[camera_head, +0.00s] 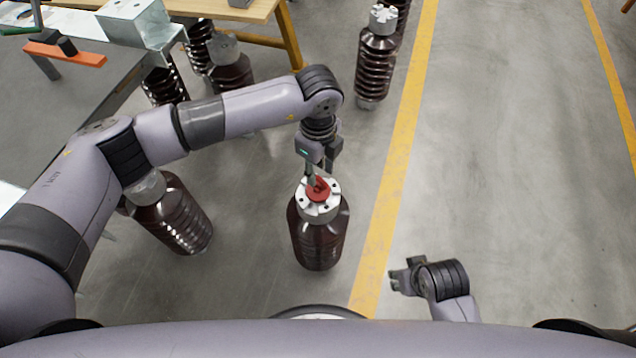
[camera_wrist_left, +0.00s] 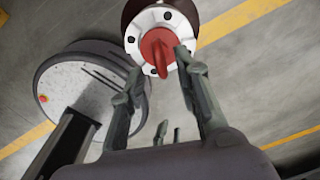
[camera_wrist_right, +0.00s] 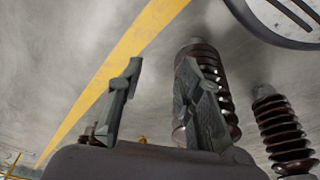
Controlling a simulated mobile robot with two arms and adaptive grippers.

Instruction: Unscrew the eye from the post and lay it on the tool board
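The red eye (camera_head: 317,188) sits on the pale flange (camera_head: 321,212) atop the dark brown ribbed post (camera_head: 319,245), which stands on the floor at the centre. In the left wrist view the eye (camera_wrist_left: 158,52) shows as a red disc with a raised ring, on a white flange with bolt holes. My left gripper (camera_head: 322,172) points down just above the eye. Its fingers are apart, one tip by the eye's right edge, the other off to its left; contact is unclear. My right gripper (camera_head: 398,276) is open and empty, low at the right. I cannot tell which thing is the tool board.
A wooden table (camera_head: 230,10) is at the back. The floor at right is clear.

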